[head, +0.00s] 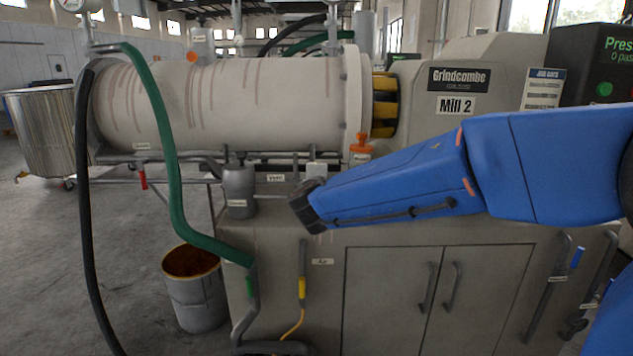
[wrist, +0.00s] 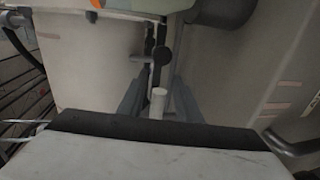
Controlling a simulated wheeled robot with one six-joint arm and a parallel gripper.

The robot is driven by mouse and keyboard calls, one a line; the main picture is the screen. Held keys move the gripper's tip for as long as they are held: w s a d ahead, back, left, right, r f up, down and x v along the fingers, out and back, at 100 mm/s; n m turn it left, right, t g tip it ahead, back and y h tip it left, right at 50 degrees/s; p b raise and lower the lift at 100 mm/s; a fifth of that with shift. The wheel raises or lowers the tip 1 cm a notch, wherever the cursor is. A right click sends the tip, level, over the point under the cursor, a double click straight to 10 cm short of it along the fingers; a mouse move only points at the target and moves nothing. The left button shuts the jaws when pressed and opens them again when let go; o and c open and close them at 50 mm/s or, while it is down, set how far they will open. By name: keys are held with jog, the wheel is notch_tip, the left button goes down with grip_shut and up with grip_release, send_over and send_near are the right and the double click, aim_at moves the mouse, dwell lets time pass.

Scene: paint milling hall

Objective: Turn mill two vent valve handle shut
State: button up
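The vent label (head: 275,177) sits on the frame under the white cylinder of Mill 2 (head: 454,105). My gripper (head: 305,205) is just right of and below this label, in front of the mill's base. In the wrist view my gripper (wrist: 158,92) has its two fingers apart. A pale, round-ended rod (wrist: 158,102) stands between them with a gap on each side; it may be the vent valve handle, but I cannot tell for sure. A dark round knob (wrist: 162,55) on a thin pipe lies beyond the fingertips. In the head view my gripper hides the handle area.
A green hose (head: 165,130) and a black hose (head: 83,200) hang at the left. A grey cup (head: 239,190) is left of my gripper. A yellow handle (head: 302,288) is below, an orange one (head: 360,147) above right. A bucket (head: 195,300) stands on the floor.

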jog(key=s+r, duration=0.3)
jog(key=s, duration=1.4)
jog(key=shift+a+r, duration=0.2)
jog(key=shift+a, duration=0.05)
jog(key=s+d+f+m+g+h, duration=0.1)
jog(key=s+d+f+m+g, duration=0.15)
jog(key=d, duration=0.55)
jog(key=s+d+f+m+g+h, duration=0.2)
jog(key=d+f+m, duration=0.15)
jog(key=d, duration=0.35)
jog(key=s+d+f+m+g+h, duration=0.1)
jog(key=s+d+f+m+g, duration=0.15)
jog(key=d, duration=0.55)
jog(key=s+d+f+m+g+y, duration=0.2)
jog(key=s+f+m, duration=0.2)
jog(key=s, duration=0.5)
jog(key=s+d+f+m+g+y, duration=0.2)
jog(key=s+f+m, duration=0.3)
jog(key=s, duration=0.4)
jog(key=shift+f+y, duration=0.3)
jog(key=shift+f, duration=0.6)
jog(key=shift+d, duration=0.1)
